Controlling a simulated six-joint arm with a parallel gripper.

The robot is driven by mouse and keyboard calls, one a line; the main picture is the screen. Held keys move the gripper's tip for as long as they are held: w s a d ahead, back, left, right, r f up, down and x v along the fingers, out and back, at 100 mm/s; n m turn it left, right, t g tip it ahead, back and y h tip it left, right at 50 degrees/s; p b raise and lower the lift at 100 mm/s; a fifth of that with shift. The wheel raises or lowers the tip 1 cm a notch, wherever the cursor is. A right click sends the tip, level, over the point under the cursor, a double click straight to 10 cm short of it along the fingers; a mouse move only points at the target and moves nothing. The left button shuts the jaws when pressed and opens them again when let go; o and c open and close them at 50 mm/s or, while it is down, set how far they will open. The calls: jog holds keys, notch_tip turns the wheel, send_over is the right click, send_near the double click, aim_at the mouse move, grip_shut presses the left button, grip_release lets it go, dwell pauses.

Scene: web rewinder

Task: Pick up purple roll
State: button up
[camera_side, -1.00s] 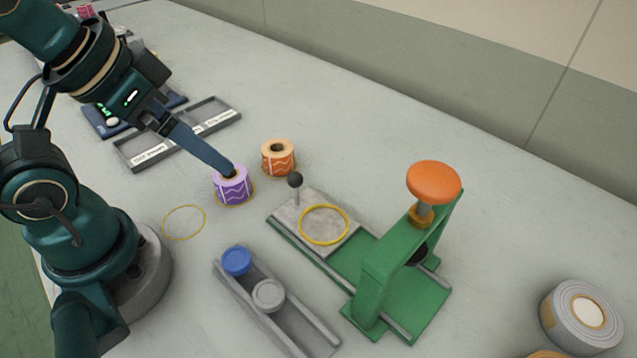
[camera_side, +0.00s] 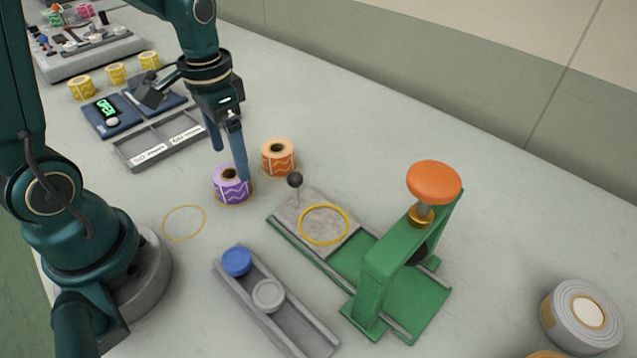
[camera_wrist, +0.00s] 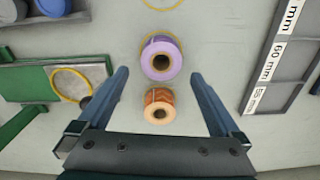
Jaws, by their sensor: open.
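The purple roll (camera_side: 232,188) stands upright on the table on a yellow ring, its dark core hole facing up. It also shows in the wrist view (camera_wrist: 162,47). My gripper (camera_side: 230,165) is open and points down close over the purple roll. One finger overlaps the roll's right side in the side view; I cannot tell whether it touches. In the wrist view the open fingers (camera_wrist: 158,75) spread wider than the roll, which shows just beyond the line of their tips. The orange roll (camera_side: 278,160) stands beside it and shows between the fingers in the wrist view (camera_wrist: 159,106).
A green press (camera_side: 390,270) with an orange knob stands to the right. A grey rail (camera_side: 300,325) holds a blue and a grey cap. A labelled tray (camera_side: 130,158) lies behind left. An empty yellow ring (camera_side: 183,223) lies left. A grey roll (camera_side: 582,315) is far right.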

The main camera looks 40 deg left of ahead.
aim_at(232, 175)
jog(key=shift+s+a+f, duration=0.1)
jog(key=shift+s+f, duration=0.05)
jog(key=shift+f, duration=2.6)
jog(key=c, duration=1.4)
